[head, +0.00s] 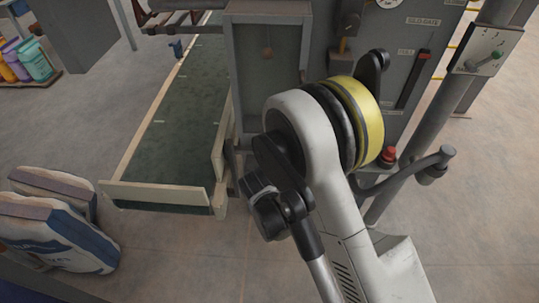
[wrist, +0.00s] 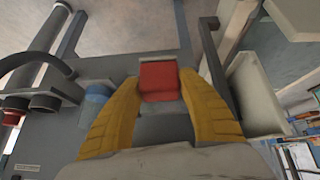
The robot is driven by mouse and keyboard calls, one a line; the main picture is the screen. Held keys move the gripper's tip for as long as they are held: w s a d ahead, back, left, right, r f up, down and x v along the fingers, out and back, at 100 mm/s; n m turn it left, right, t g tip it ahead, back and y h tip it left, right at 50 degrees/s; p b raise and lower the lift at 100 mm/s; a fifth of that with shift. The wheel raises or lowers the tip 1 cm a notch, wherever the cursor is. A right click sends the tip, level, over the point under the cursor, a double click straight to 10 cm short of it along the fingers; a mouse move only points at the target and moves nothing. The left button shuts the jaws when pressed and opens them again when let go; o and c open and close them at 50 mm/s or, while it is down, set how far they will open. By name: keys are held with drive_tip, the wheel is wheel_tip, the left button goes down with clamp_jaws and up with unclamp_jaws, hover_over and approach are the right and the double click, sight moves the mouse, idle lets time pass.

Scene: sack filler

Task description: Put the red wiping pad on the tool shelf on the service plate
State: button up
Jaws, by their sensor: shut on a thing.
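My gripper (wrist: 158,88) shows in the wrist view, its two yellow fingers on either side of the red wiping pad (wrist: 159,74). The gripper is shut on the pad and holds it between the fingertips. Behind the pad is a grey surface; I cannot tell whether the pad touches it. In the head view my arm covers the middle, and neither the gripper nor the pad shows. I cannot make out the tool shelf or the service plate for certain in either view.
The head view shows a grey machine cabinet (head: 265,75), a red button (head: 388,155), a green conveyor (head: 180,125) and filled sacks (head: 55,235) on the floor. The wrist view shows a blue cylinder (wrist: 95,104) left of the fingers and a pale box (wrist: 256,92) to the right.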

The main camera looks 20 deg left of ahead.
drive_tip(key=w+a+b, duration=0.1)
drive_tip(key=w, duration=0.3)
drive_tip(key=w+a+f+b, duration=0.1)
drive_tip(key=w, duration=0.4)
drive_tip(key=w+a+b, duration=0.1)
drive_tip(key=w, duration=0.4)
drive_tip(key=shift+w+a+f, duration=0.15)
drive_tip(key=shift+a+f, duration=0.05)
drive_tip(key=shift+f, duration=0.1)
wheel_tip(320, 180, down, 5)
drive_tip(key=b, duration=0.3)
drive_tip(key=shift+w+f+b, duration=0.15)
drive_tip(key=shift+f+b, duration=0.25)
drive_tip(key=shift+b, duration=0.05)
drive_tip(key=shift+r, duration=0.2)
drive_tip(key=o, duration=1.3)
